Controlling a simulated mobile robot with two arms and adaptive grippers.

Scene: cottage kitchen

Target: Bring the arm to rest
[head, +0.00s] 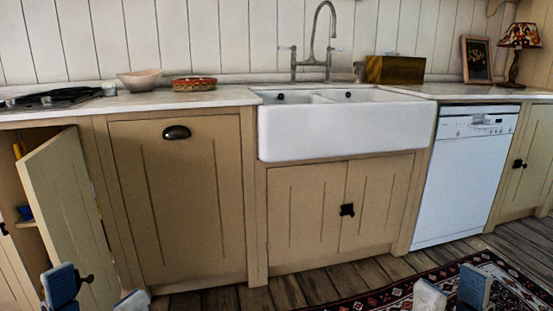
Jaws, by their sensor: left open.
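My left gripper (95,293) shows at the bottom left edge of the head view. Its two fingers are apart with nothing between them. It appears in front of the lower part of an open cabinet door (72,215). My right gripper (452,291) shows at the bottom right, in front of the patterned rug. Its fingertips are apart with a narrow gap, and nothing shows between them. Most of both arms is outside the view.
A white sink (345,128) with a tall tap (313,55) stands mid-counter. A white dishwasher (463,180) is to its right. A bowl (140,80), a red dish (194,84) and a wooden box (395,69) sit on the counter. The rug (385,296) lies on the wooden floor.

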